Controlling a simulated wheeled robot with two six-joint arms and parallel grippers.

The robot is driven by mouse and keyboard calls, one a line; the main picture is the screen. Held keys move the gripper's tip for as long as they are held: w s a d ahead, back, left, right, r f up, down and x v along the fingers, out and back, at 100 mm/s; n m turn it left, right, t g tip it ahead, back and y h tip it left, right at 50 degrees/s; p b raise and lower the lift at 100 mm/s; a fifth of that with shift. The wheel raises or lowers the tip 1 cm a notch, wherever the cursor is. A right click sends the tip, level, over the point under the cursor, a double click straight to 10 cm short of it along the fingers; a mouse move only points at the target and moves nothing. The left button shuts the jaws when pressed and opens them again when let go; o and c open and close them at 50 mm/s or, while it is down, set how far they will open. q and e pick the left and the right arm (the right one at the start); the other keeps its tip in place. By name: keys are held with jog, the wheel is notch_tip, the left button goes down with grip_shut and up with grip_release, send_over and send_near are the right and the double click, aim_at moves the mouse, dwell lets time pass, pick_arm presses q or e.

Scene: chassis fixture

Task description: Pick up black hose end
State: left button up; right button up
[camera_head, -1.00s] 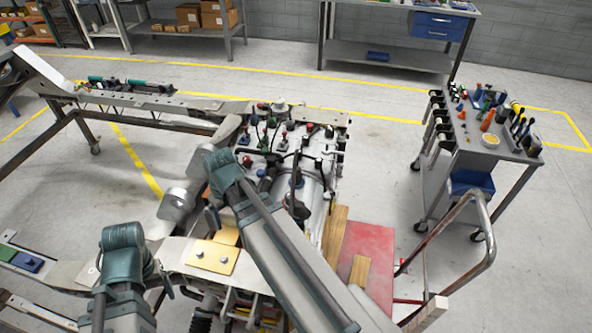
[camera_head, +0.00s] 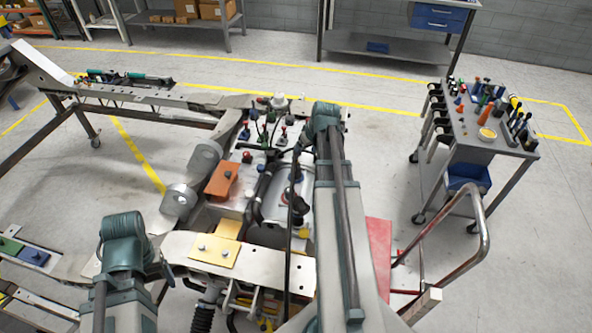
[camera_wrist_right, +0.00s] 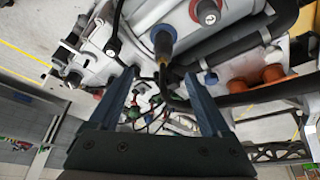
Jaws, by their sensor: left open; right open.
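In the right wrist view my right gripper (camera_wrist_right: 163,90) is open, its two dark fingers spread apart. A black hose (camera_wrist_right: 165,88) with a yellow band hangs below a blue collar (camera_wrist_right: 163,40) and shows in the gap between the fingers; I cannot tell whether it lies between them or beyond them. In the head view a thin black hose (camera_head: 289,250) runs down the middle of the chassis, left of my right arm. My right arm hides its own gripper there. My left arm stands at lower left; its gripper does not show clearly.
The pale metal chassis (camera_head: 185,249) fills the centre, with an orange block (camera_head: 221,180) and a gold plate (camera_head: 214,251) on it. A tool cart (camera_head: 485,150) and a curved metal handle (camera_head: 483,240) stand at right. Open floor lies between chassis and cart.

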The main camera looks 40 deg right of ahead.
aim_at(298, 165)
jog(key=b+x, duration=0.7)
jog(key=x, duration=0.1)
jog(key=shift+f, duration=0.2)
jog(key=b+x, duration=0.5)
jog(key=shift+a+f, duration=0.15)
jog(key=shift+a, duration=0.05)
grip_shut()
